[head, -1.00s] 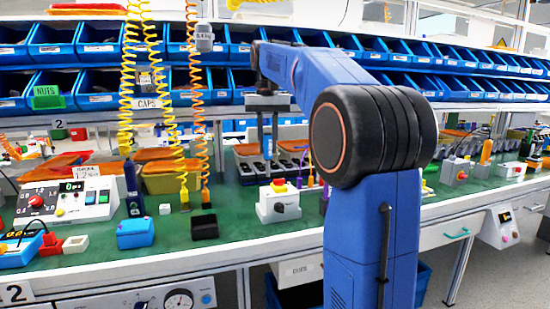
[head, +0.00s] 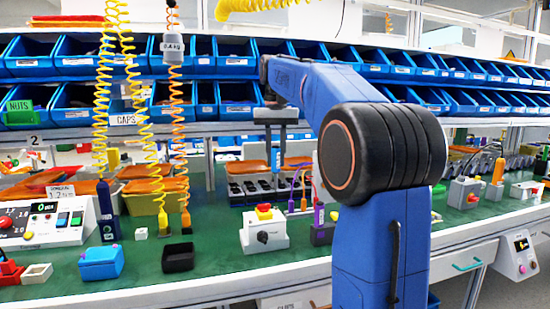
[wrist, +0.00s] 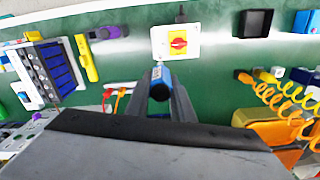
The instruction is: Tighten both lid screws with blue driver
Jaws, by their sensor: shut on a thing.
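My gripper (head: 275,172) points down over the bench, its fingers closed around a blue cylindrical tool that looks like the blue driver (wrist: 159,83). The tool has a dark end, and its tip cannot be made out. A white switch box (head: 263,237) stands on the green bench in front of the gripper, apart from it. In the wrist view the box (wrist: 163,46) is just beyond the held tool. I cannot make out the lid screws.
A black tray (head: 178,258) and a blue box (head: 101,263) stand left of the switch box. Yellow (head: 163,222) and orange (head: 186,220) drivers hang on coiled cords. A purple tool (head: 319,225) stands close on the right. Green bench (head: 215,253) is bare between tray and box.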

